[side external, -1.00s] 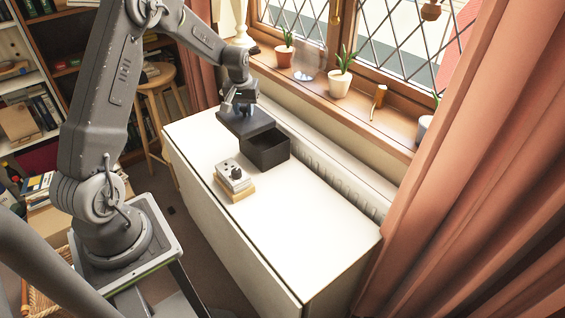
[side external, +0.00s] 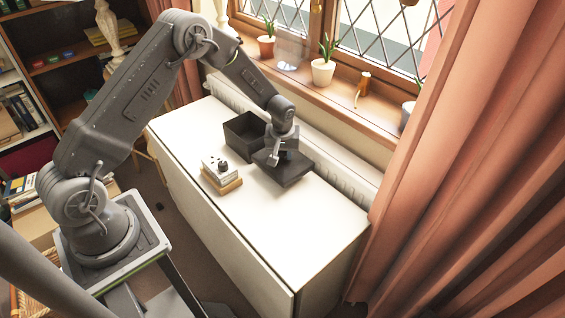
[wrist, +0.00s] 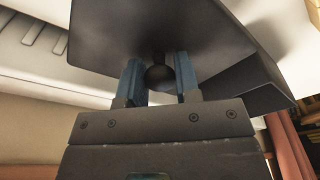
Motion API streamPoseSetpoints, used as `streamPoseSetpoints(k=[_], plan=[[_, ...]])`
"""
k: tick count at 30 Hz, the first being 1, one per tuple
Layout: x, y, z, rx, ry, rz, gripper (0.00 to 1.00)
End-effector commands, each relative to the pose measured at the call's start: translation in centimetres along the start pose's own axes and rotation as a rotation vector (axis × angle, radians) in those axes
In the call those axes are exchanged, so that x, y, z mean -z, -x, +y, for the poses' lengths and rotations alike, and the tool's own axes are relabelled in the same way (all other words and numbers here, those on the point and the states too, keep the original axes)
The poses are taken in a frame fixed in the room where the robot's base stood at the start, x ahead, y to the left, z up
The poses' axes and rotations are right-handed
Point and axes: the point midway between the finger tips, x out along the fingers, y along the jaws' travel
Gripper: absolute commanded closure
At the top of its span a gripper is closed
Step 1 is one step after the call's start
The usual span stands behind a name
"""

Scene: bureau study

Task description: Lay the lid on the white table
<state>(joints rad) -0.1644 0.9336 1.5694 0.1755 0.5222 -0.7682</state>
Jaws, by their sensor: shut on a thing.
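The dark grey lid (side external: 287,172) is a flat square plate to the right of the open dark box (side external: 239,139) in the side view. My gripper (side external: 275,151) is over the lid and shut on its knob. In the wrist view the round dark knob (wrist: 160,76) sits between the two blue fingers, with the lid's underside or top face (wrist: 205,30) spreading beyond them. The lid is over the white table (side external: 250,230); whether it touches the surface or hangs just above it I cannot tell.
A small stack (side external: 221,178) with a white block and dark knob on top stands left of the lid. The table's near end is clear. A window sill with potted plants (side external: 323,72) and a radiator (side external: 345,165) run along the back; a pink curtain (side external: 440,160) hangs at the right.

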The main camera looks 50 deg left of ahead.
Motion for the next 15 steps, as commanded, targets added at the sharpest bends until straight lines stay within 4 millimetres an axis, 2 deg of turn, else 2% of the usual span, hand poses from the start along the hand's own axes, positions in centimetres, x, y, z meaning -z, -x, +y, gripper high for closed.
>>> streamPoseSetpoints(k=[9, 15], plan=[[-0.6, -3.6, 0.0, 0.001, 0.000, -0.002, 0.94], [-0.6, -3.8, 0.0, -0.001, 0.000, 0.000, 0.94]])
